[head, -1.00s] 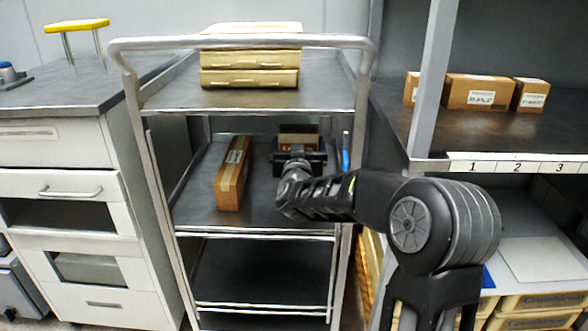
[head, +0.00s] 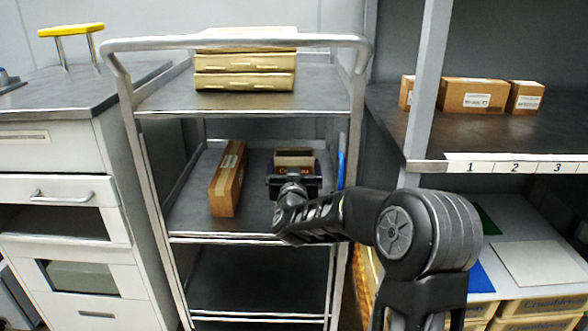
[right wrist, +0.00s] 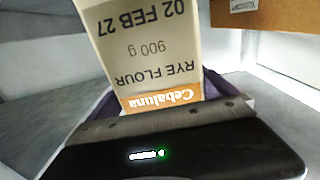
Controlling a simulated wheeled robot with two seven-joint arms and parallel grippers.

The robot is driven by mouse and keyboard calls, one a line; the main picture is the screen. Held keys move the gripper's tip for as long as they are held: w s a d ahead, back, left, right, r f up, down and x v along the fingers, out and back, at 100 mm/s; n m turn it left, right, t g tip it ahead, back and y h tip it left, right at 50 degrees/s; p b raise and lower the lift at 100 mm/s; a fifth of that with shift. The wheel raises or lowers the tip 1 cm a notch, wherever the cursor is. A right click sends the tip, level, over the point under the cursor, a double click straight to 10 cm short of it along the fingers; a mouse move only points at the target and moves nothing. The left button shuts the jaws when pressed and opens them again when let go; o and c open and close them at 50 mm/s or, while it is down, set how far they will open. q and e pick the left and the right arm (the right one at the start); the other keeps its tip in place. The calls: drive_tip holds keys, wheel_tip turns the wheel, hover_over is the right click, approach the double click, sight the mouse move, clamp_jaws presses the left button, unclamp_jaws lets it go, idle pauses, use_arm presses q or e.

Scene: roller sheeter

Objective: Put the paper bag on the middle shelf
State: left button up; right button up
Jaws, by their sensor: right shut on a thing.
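My right gripper (head: 294,186) is shut on the paper bag (head: 293,158), a tan bag at the right side of the cart's middle shelf (head: 258,208). In the right wrist view the bag (right wrist: 148,50) fills the upper middle, with upside-down "RYE FLOUR" lettering and an orange band. My gripper hides its lower part in the head view. I cannot tell whether the bag touches the shelf. My left gripper is not in view.
A long brown box (head: 228,180) stands left of the bag on the same shelf. Cream packs (head: 244,80) lie on the top shelf. A cart post (head: 350,140) rises close to the right. The lowest shelf (head: 262,285) looks empty.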

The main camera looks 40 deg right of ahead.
drive_tip(key=shift+r, duration=0.15)
drive_tip(key=o, duration=1.6)
drive_tip(key=shift+f, duration=0.3)
drive_tip(key=shift+o, duration=0.5)
drive_tip(key=shift+r, duration=0.1)
drive_tip(key=p+v, duration=0.2)
drive_tip(key=v, duration=1)
drive_tip(key=shift+r, duration=0.1)
